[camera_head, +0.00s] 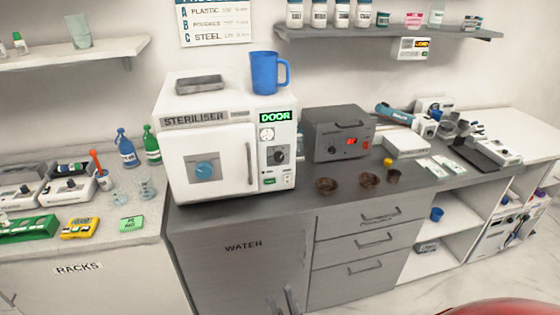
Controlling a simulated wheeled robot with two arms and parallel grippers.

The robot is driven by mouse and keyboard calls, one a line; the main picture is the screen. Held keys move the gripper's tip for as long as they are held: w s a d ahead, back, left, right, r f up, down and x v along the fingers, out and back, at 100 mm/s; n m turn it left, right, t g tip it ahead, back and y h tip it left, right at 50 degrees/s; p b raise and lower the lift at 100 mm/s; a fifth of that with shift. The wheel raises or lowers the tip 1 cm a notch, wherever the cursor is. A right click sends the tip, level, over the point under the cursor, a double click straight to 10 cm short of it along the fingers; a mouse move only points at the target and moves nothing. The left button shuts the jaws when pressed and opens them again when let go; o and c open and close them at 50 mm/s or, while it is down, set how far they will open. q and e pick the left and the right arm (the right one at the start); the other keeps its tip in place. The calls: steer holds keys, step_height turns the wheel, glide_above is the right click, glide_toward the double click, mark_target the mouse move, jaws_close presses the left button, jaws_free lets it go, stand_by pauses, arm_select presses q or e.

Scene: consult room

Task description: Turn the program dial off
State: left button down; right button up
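The steriliser (213,175) is a white box on the dark counter, with its door closed. A dark round dial (281,156) sits on its right front panel, under a round gauge (267,134) and a green-lit "DOOR" display (275,116). I take this dial to be the program dial; its marks are too small to read. What looks like my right gripper (283,301) shows at the bottom edge, in front of the lower cabinet, well below the dial and touching nothing I can make out. Its opening is unclear. My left gripper is not in view.
A blue mug (268,73) and a grey tray (200,85) stand on the steriliser. A dark grey unit (339,133) with a red display stands to its right, with small brown bowls (327,185) in front. A red shape (508,307) fills the lower right corner.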

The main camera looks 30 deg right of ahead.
steer(key=o, duration=0.6)
steer(key=w+g, duration=0.2)
steer(key=w, duration=0.2)
steer(key=w+g, duration=0.2)
steer(key=w, duration=0.3)
steer(key=w+g, duration=0.2)
steer(key=w, duration=0.3)
steer(key=shift+f+h, duration=0.1)
steer(key=shift+h, duration=0.3)
steer(key=shift+o, duration=0.2)
steer(key=m+g+h+p, duration=0.2)
steer(key=m+g+h, duration=0.5)
steer(key=m+h, duration=0.65)
glide_toward(280, 159)
steer(key=w+n+h+p, duration=0.2)
steer(key=w+n+p, duration=0.1)
steer(key=w, duration=0.1)
steer(key=shift+w, duration=0.1)
steer(key=shift+w+p, duration=0.35)
steer(key=shift+p, duration=0.05)
steer(key=shift+x, duration=1.2)
steer(key=shift+w+f, duration=0.15)
steer(key=shift+w, duration=0.4)
